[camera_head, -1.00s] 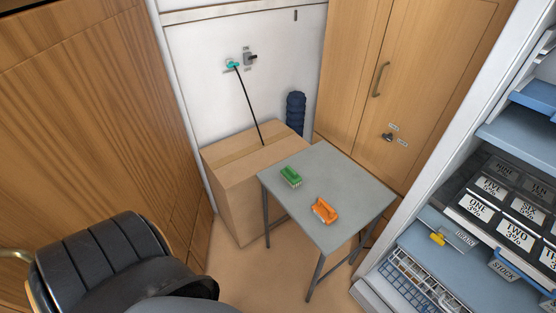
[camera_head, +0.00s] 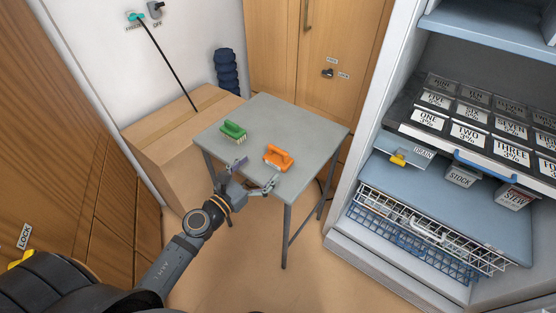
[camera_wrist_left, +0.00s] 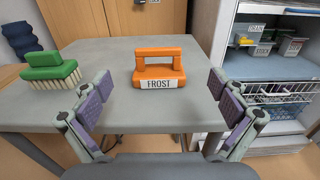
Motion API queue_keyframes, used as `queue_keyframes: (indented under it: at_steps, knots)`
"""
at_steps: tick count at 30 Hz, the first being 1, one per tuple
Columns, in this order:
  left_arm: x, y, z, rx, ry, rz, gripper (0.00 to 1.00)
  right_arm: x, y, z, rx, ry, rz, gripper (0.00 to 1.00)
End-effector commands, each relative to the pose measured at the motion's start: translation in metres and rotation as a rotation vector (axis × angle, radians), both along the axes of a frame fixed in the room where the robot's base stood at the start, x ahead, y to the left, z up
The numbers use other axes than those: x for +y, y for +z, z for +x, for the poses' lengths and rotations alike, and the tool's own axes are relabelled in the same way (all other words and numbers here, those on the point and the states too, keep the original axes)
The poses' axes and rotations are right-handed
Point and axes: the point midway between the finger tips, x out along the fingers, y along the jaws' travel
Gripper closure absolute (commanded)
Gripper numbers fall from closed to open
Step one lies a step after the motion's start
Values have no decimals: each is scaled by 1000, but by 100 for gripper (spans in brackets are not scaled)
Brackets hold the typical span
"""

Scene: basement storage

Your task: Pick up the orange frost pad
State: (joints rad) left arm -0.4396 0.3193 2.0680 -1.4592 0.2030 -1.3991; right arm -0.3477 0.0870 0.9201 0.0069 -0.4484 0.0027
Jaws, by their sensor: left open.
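The orange frost pad (camera_head: 278,157) lies on the small grey table (camera_head: 300,115), right of a green brush. In the left wrist view the frost pad (camera_wrist_left: 159,64) has an upright handle and a white label reading FROST. My left gripper (camera_head: 254,176) is at the table's near edge, just short of the pad. Its fingers are open and empty. In the left wrist view the pad stands ahead, between the spread fingertips and beyond them, not touched. My right gripper is not in view.
The green brush (camera_head: 233,131) stands left of the pad, near my left gripper's left finger. A cardboard box (camera_head: 165,135) stands left of the table. An open fridge-like unit with shelves (camera_head: 455,185) and a wire basket (camera_head: 420,235) is at the right.

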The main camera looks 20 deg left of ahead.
Motion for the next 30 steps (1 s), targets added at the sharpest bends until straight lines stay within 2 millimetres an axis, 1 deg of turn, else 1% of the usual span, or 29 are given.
queue_keyframes:
  at_steps: [1, 3, 6, 13, 18, 21, 24, 29, 30]
  knots:
    - [-3, 7, 10, -3, 5, -7, 3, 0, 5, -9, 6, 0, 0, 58]
    - [-8, 6, 22, -2, 3, -9, 3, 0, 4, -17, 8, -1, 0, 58]
    - [-12, 3, 35, 0, 3, -7, 3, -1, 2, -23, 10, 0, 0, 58]
    - [-16, 0, 45, 2, 1, -8, 3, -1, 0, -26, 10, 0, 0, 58]
    - [-23, -6, 73, 0, 2, -9, 3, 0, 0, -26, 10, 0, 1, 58]
    - [-28, -5, 86, 0, 2, -9, 3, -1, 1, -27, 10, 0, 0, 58]
    - [-30, -5, 91, 2, 2, -8, 3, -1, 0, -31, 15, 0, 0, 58]
    - [-30, -6, 91, 2, 2, -8, 3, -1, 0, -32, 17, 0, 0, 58]
    - [-30, -6, 91, 2, 2, -8, 4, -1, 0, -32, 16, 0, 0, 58]
